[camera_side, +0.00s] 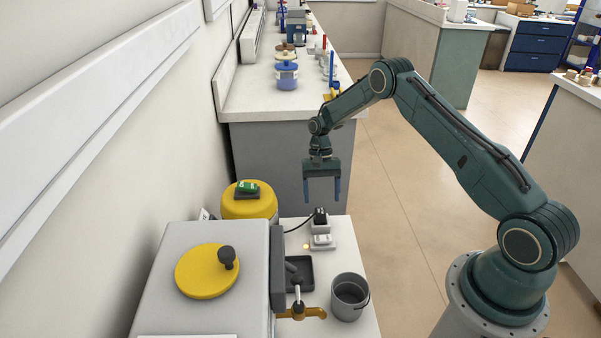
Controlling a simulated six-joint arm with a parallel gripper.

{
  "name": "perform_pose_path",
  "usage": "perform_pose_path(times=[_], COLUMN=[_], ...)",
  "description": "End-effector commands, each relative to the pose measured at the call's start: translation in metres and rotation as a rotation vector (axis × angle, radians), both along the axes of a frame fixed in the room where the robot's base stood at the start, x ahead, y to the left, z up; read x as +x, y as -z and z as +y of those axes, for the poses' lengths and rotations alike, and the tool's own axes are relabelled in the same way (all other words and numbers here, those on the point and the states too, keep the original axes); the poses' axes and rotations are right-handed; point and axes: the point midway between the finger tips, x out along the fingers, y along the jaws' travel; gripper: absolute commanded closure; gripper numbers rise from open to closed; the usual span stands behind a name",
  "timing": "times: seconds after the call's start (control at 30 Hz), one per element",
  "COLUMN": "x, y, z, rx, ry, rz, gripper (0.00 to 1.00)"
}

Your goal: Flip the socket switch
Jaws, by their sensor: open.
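A small white socket (321,241) sits on the light worktop, with a black plug (320,216) and a dark cable at its back part. A small round yellow light (306,246) shows just left of the socket. The switch itself is too small to make out clearly. My gripper (322,201) points down with its two blue-grey fingers apart and nothing between them. It appears above the plug and socket, apart from them; the exact height is hard to tell.
A grey kiln (170,270) with a yellow round lid plate (207,271) stands at left. A black tray (299,274), a brass-coloured handle (303,312) and a grey bucket (349,297) are in front of the socket. A yellow drum (249,204) stands behind left.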

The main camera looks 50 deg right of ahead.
Motion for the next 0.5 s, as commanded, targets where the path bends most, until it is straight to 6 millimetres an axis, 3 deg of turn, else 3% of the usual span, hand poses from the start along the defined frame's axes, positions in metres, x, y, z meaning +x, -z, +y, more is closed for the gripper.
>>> perform_pose_path(times=[0.5], x=[-0.021], y=[0.066], z=[0.019], rx=[0.000], ry=[-0.001], rz=[0.003], gripper=[0.27])
